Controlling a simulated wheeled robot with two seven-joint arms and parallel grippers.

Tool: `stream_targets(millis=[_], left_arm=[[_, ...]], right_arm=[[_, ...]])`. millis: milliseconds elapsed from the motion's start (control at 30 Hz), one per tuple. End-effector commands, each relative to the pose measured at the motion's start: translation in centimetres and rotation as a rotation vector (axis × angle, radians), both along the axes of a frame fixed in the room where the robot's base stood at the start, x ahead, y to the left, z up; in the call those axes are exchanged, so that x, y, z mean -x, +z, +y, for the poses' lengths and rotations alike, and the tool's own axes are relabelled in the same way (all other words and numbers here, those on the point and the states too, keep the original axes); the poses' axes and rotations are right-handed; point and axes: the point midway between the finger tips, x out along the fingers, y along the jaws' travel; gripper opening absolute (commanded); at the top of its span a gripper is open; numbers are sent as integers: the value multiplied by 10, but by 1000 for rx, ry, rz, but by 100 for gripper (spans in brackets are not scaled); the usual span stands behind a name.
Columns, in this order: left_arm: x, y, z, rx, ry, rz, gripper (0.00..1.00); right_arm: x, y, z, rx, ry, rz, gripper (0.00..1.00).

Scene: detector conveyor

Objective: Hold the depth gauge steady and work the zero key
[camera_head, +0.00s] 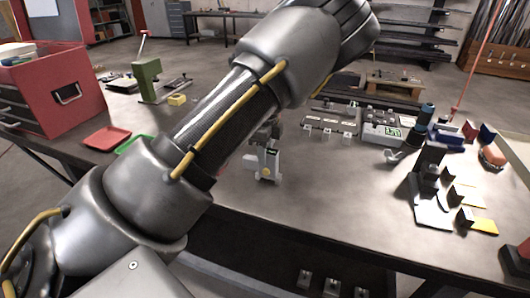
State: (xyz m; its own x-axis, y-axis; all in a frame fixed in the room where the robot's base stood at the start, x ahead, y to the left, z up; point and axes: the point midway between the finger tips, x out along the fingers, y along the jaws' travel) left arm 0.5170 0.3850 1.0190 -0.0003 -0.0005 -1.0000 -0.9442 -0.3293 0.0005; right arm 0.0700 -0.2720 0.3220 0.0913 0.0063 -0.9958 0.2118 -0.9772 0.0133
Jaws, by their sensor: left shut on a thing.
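I cannot tell which part of the gauge is the zero key. My right gripper is not in view.
The table (330,205) is bare in front of the gauge. At left are a red toolbox (52,88), red tray (107,138), green tray (134,144) and green press (148,80). At right are instruments, a blue-topped cylinder (425,114) and blocks with yellow pads (474,194).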

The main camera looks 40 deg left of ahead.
Motion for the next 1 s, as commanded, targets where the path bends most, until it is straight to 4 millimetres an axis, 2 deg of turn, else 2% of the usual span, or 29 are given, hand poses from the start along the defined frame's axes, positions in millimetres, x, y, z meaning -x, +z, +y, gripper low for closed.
stream_targets(millis=[33, 133, 1000], left_arm=[[0, 0, 0, 0, 0, 0, 0], [0, 0, 0, 0, 0, 0, 0], [0, 0, 0, 0, 0, 0, 0]], right_arm=[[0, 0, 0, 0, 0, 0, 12], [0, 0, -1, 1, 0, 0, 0], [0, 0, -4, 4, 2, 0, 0]])
